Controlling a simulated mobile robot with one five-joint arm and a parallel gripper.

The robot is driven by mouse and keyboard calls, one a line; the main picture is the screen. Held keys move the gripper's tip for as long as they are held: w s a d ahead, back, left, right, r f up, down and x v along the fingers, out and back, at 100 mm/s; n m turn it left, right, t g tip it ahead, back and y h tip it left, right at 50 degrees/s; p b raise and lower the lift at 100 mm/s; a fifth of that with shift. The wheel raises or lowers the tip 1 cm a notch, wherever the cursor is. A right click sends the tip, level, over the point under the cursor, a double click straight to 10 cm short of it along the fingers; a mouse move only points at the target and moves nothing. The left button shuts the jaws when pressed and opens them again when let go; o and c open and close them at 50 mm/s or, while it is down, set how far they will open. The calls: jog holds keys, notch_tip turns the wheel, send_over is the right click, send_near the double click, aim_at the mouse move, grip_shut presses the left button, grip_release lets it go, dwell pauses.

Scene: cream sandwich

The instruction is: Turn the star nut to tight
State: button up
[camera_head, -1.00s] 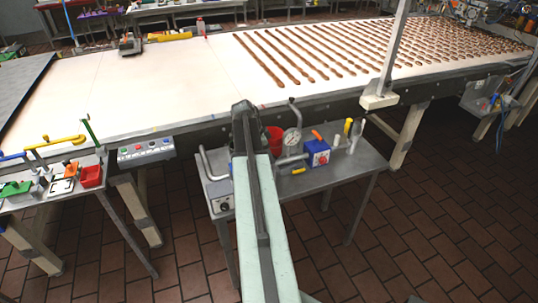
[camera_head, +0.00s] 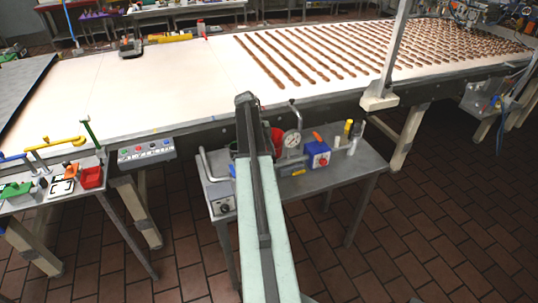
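I cannot make out the star nut for certain. A small side table (camera_head: 345,178) below the conveyor carries several fittings. Among them is a blue box (camera_head: 318,152) with a red knob-like part (camera_head: 323,159) on its front, too small to tell if it is a star nut. A round white gauge (camera_head: 292,139) stands left of the box, with grey metal parts below it. My arm rises through the middle of the view and covers part of the table's left side. My gripper cannot be made out; its fingers are hidden or out of view.
A grey box with a dial (camera_head: 221,206) and a bent pipe handle (camera_head: 204,165) are at the table's left. A red cup (camera_head: 276,139) stands behind my arm. The conveyor (camera_head: 160,85) runs behind. Another fixture table (camera_head: 88,197) stands left. Tiled floor lies open at right.

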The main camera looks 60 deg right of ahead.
jog(key=shift+s+m, duration=0.15)
jog(key=shift+m, duration=0.15)
jog(key=o, duration=1.4)
jog(key=shift+c, duration=0.2)
jog(key=shift+r, duration=0.1)
jog(key=p+v, duration=0.7)
jog(key=shift+r, duration=0.3)
